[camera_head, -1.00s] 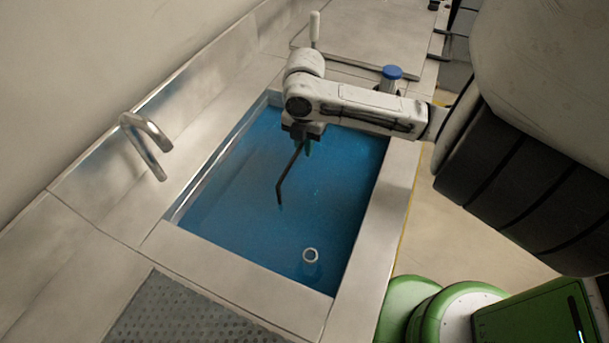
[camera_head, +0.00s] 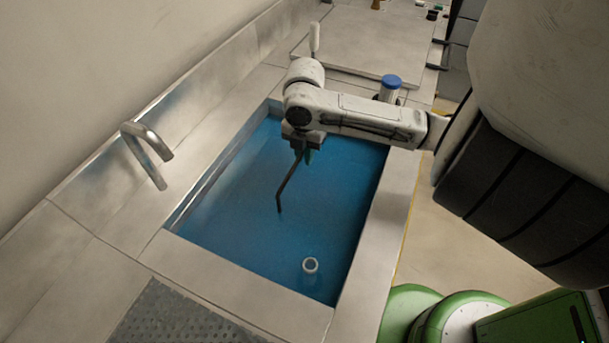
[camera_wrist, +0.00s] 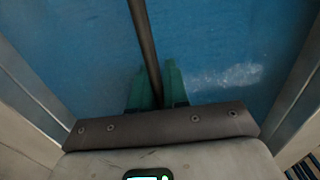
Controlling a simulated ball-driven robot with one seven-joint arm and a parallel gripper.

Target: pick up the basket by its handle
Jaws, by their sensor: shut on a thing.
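My gripper (camera_head: 302,155) hangs over the blue water of the sink (camera_head: 250,215). Its green fingers, also in the wrist view (camera_wrist: 156,75), are shut on a thin dark rod. The rod, which looks like the basket's handle (camera_head: 287,189), slants down and left from the fingers in the head view. In the wrist view the handle (camera_wrist: 143,35) runs up from between the fingers to the top edge. Its lower end meets the water, and no basket body can be made out.
A bent metal tap (camera_head: 147,150) rises at the left rim. A blue-capped post (camera_head: 391,82) stands at the back right. A perforated grey plate (camera_head: 175,315) lies in front.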

